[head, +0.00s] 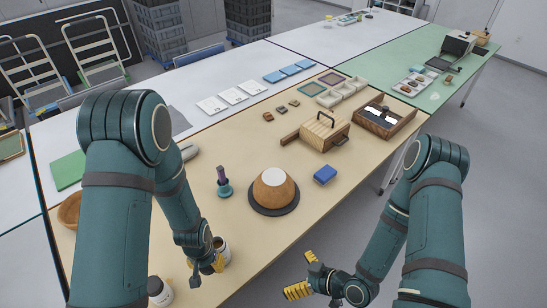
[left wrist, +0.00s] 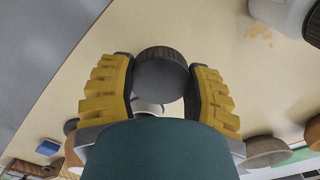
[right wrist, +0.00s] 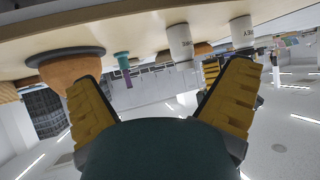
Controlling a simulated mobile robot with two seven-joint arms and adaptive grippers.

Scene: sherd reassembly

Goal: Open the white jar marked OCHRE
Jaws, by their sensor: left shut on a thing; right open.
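The white jar with letters that look like part of OCHRE (right wrist: 180,42) stands on the table in the right wrist view. In the head view a white jar (head: 223,253) shows beside my left gripper (head: 207,266). In the left wrist view the left gripper (left wrist: 163,85) is shut on a dark round ribbed lid (left wrist: 160,74). A bit of white shows below the lid; whether the lid sits on the jar I cannot tell. My right gripper (head: 304,276) is open and empty off the table's front edge; its spread fingers (right wrist: 160,105) show in its wrist view.
A second white jar (head: 159,291) stands nearer the front left; its label (right wrist: 243,34) seems to end in EY. An upturned bowl (head: 274,189) on a dark disc, a purple-and-teal tool (head: 223,182) and a blue block (head: 325,174) stand farther back. Bare table lies right of the jar.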

